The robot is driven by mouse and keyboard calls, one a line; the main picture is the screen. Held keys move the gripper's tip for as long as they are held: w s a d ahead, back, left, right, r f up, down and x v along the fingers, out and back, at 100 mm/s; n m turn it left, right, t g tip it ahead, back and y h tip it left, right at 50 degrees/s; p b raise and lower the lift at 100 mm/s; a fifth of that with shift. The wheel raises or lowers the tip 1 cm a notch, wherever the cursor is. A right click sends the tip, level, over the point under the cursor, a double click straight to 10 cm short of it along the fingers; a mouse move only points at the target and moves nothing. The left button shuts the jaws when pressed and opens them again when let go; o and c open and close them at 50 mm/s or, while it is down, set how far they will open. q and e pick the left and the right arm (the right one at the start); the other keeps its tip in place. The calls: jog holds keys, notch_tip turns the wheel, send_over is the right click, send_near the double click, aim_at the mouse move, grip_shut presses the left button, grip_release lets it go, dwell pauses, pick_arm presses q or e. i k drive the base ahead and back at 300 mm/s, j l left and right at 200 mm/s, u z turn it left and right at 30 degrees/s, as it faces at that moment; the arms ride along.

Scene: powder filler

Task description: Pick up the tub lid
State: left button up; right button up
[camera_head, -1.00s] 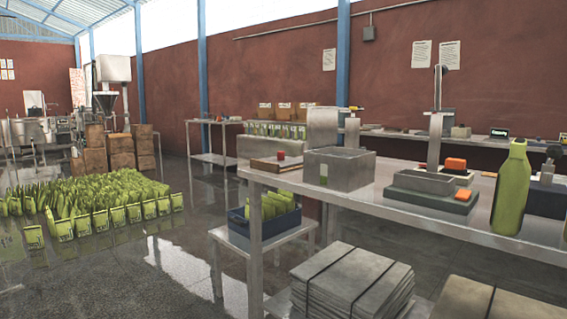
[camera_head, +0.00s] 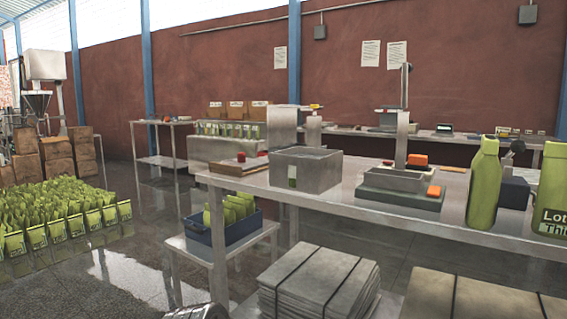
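An open grey tub (camera_head: 305,171) with a small green-and-white label stands on the near metal table. A flat brown piece (camera_head: 236,168) with a small red knob-like part on top lies just left of the tub on the same table. It may be the tub lid, but I cannot tell for sure. Neither of my grippers can be made out. A small grey metallic shape shows at the bottom edge, left of the middle, too cut off to identify.
The metal table (camera_head: 395,212) also bears a grey device with a post (camera_head: 402,180) and green pouches (camera_head: 484,185) at the right. A blue crate (camera_head: 223,228) of pouches sits on a lower stand. Stacked flat sheets (camera_head: 318,282) lie below.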

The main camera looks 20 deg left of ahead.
aim_at(246, 163)
jog(key=i+j+z, duration=0.15)
jog(key=j+z, duration=0.25)
jog(key=j, duration=0.55)
jog(key=j+z, duration=0.45)
jog(key=j, duration=0.45)
